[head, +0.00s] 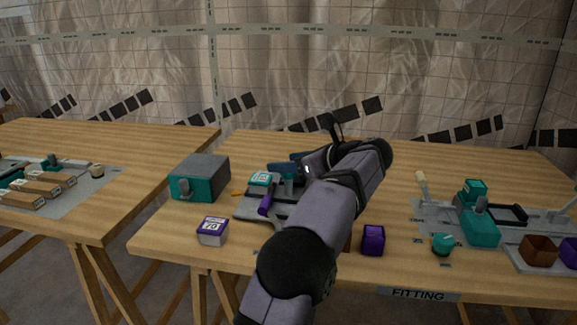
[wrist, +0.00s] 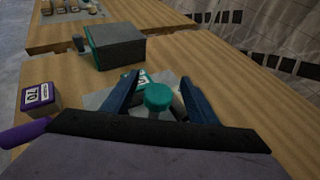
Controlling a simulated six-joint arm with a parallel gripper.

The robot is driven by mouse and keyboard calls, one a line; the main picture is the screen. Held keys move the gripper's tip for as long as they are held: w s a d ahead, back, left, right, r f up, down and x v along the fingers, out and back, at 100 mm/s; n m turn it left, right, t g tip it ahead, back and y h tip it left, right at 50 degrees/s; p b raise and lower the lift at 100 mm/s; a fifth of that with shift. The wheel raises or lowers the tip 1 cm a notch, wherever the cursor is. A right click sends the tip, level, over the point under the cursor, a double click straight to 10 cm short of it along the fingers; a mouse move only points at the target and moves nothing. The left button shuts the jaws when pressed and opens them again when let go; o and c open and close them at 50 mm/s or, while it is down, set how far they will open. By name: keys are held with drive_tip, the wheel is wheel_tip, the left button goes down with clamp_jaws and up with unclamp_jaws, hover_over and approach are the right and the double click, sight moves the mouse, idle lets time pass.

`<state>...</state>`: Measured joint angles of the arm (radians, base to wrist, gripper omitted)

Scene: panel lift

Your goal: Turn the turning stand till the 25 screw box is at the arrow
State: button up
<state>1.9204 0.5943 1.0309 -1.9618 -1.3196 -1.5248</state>
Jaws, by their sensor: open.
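The turning stand (head: 250,213) is a low grey plate on the middle table, partly hidden by my arm. A teal box with a white label (head: 260,178) sits on it; its number is too small to read. A purple rounded piece (head: 265,205) is at its front, and it also shows in the wrist view (wrist: 22,133). A teal round knob (wrist: 158,96) stands at the stand. My gripper (wrist: 161,80) is open, its blue fingers on either side of the knob; contact cannot be told. In the head view my gripper (head: 284,169) is over the stand. I cannot make out the arrow.
A grey and teal box (head: 205,172) stands behind left of the stand. A purple-and-white box marked 70 (head: 212,231) is in front left. A purple box (head: 373,240) and teal knob (head: 443,244) lie right. A small orange mark (head: 237,194) is beside the stand.

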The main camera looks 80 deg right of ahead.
wheel_tip(320, 180, up, 9)
drive_tip(key=p, duration=0.3)
drive_tip(key=shift+f, duration=0.2)
